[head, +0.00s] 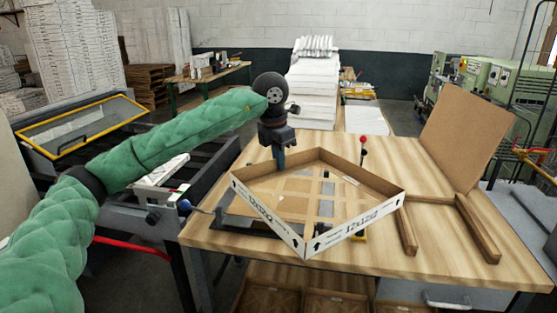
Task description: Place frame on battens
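The frame (352,232) is a low, square cardboard border with white printed outer walls and a brown inside. It is at the middle of the wooden table, one corner toward me, over a dark fixture (240,225). My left gripper (281,166) points down at the frame's far left wall. Its narrow fingers appear closed on that wall, though the far finger is hidden. The wooden battens (478,228) lie on the table right of the frame, with another batten (408,232) closer to it. My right gripper is not in view.
A brown board (465,137) leans up behind the battens. A red-knobbed lever (363,151) stands behind the frame, and a blue-knobbed one (185,205) is at the table's left edge. The table (350,263) is bare at the front.

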